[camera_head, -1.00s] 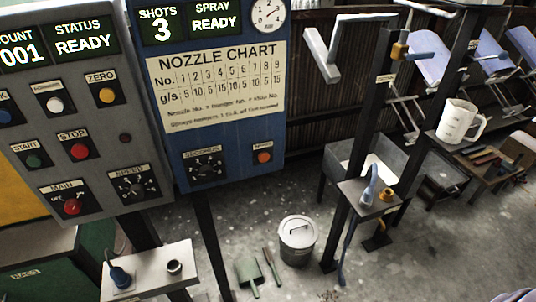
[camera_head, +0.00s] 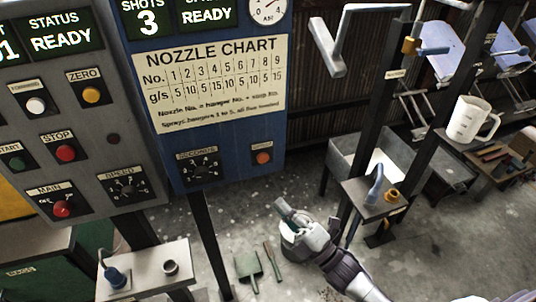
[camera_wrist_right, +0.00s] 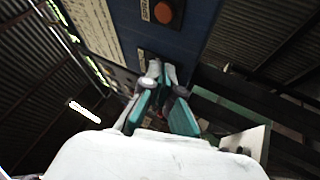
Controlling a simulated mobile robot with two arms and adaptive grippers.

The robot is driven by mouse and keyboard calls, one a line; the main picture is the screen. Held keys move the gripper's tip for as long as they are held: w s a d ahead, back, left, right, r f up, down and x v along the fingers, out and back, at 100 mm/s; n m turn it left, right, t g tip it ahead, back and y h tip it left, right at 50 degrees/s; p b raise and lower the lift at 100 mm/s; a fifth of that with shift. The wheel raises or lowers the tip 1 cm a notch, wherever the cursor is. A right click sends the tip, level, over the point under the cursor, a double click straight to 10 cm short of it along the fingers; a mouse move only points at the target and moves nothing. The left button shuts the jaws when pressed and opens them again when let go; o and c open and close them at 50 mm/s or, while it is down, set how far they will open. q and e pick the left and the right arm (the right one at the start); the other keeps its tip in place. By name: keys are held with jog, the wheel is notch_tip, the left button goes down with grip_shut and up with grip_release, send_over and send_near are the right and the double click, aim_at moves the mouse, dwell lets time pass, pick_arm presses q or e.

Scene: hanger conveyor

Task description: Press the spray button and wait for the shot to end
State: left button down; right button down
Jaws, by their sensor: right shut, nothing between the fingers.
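The orange spray button (camera_head: 263,158) sits at the lower right of the blue panel (camera_head: 230,172), beside the seconds dial (camera_head: 199,168). It also shows at the top of the right wrist view (camera_wrist_right: 168,14), with its label beside it. The panel display (camera_head: 150,20) reads 3 shots; the spray readout is partly cut off by the frame top. My right gripper (camera_head: 283,207) is shut and empty, below and a little right of the button, apart from it. Its teal fingers (camera_wrist_right: 162,78) point towards the panel in the wrist view. My left gripper is not in view.
A grey control panel (camera_head: 85,115) with several buttons stands at the left. A small shelf (camera_head: 148,270) is below it. A post with a shelf (camera_head: 372,200) stands to the right, near a white jug (camera_head: 473,119). A green dustpan (camera_head: 247,264) lies on the floor.

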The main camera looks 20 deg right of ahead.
aim_at(263, 158)
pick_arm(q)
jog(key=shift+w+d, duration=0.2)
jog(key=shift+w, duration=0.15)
pick_arm(e)
jog(key=r+n+y, duration=0.1)
jog(key=r+n, duration=0.1)
jog(key=r, duration=0.1)
jog(key=s+r+y, duration=0.1)
jog(key=r, duration=0.1)
jog(key=shift+s+a+r+n+y, duration=0.1)
jog(key=shift+a+r+n+y, duration=0.05)
jog(key=shift+a+n+y, duration=0.2)
jog(key=shift+d, duration=0.1)
